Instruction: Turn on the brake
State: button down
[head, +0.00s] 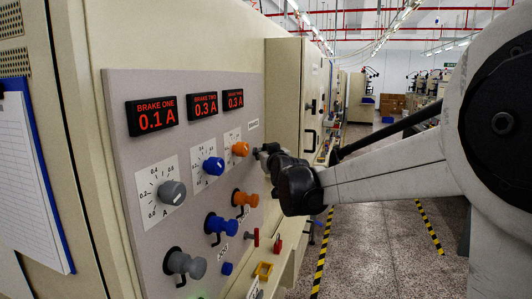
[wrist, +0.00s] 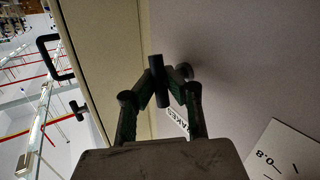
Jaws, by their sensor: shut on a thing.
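A grey control panel (head: 190,250) shows in the head view, with a "BRAKES" label (head: 252,125) at its upper right; part of the label also shows in the wrist view (wrist: 175,120). My gripper (head: 264,152) is at the panel just below this label. In the wrist view my gripper (wrist: 159,95) has its fingertips closed around a black brake switch handle (wrist: 157,66), whose round stem (wrist: 184,71) meets the panel. The handle's two ends stick out past the fingers. In the head view my gripper mostly hides the switch, so its setting cannot be told.
Three red displays read BRAKE ONE (head: 152,115) 0.1 A, BRAKE TWO (head: 203,105) 0.3 A, and a third (head: 233,99) 0.3 A. Grey (head: 172,192), blue (head: 213,166) and orange (head: 240,148) dials sit below. A cabinet (head: 290,90) juts out behind. The aisle floor (head: 385,240) is open.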

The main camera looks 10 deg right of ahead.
jog(key=shift+r+m+g+p, duration=0.15)
jog(key=shift+m+g+p, duration=0.35)
jog(key=shift+g, duration=0.3)
jog(key=shift+m+g, duration=0.3)
jog(key=shift+g, duration=0.2)
jog(key=c, duration=2)
grip_release()
jog(key=shift+v, duration=5.9)
